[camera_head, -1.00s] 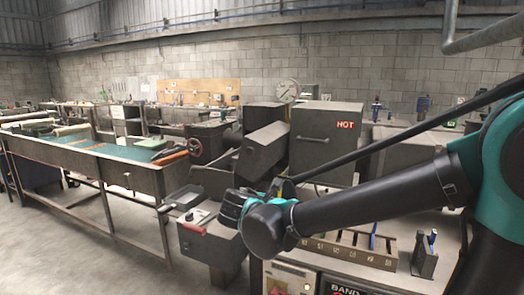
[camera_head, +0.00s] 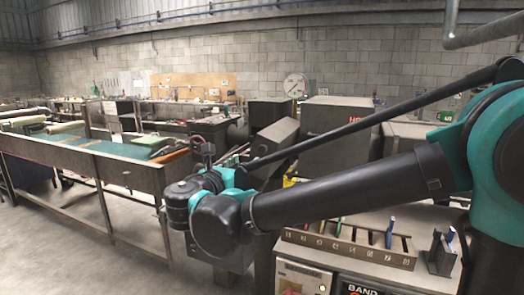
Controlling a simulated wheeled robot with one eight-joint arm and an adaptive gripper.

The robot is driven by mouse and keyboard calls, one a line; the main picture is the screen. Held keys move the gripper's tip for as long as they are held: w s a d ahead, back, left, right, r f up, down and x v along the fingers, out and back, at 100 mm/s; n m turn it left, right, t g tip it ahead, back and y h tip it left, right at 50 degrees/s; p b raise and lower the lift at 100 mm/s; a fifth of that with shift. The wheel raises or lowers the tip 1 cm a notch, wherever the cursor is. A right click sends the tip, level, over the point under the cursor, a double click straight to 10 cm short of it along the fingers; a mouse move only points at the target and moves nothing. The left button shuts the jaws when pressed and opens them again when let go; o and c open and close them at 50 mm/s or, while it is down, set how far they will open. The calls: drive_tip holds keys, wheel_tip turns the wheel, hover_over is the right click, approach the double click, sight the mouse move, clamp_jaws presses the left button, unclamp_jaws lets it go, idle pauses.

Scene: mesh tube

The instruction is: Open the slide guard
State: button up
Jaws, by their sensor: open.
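A grey machine has a tilted, box-like grey housing (camera_head: 276,140) in the middle of the view. I cannot tell for sure which part of it is the slide guard. My arm reaches in from the right, and its black and teal wrist covers much of the machine's lower front. My gripper (camera_head: 208,154) is at the far end of the wrist, left of the tilted housing, small and dark against the background. It is open, and I see nothing held in it. Whether it touches the machine cannot be told.
A grey cabinet (camera_head: 328,135) stands behind my arm, its red label mostly covered. A slotted rack (camera_head: 350,249) with upright tools sits on the bench at lower right. A long workbench (camera_head: 75,160) runs along the left. The floor (camera_head: 60,250) at lower left is clear.

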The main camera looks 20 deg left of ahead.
sight(262, 149)
drive_tip(key=w, duration=0.8)
drive_tip(key=w+d, duration=0.1)
drive_tip(key=w, duration=0.3)
drive_tip(key=shift+w, duration=0.4)
clamp_jaws()
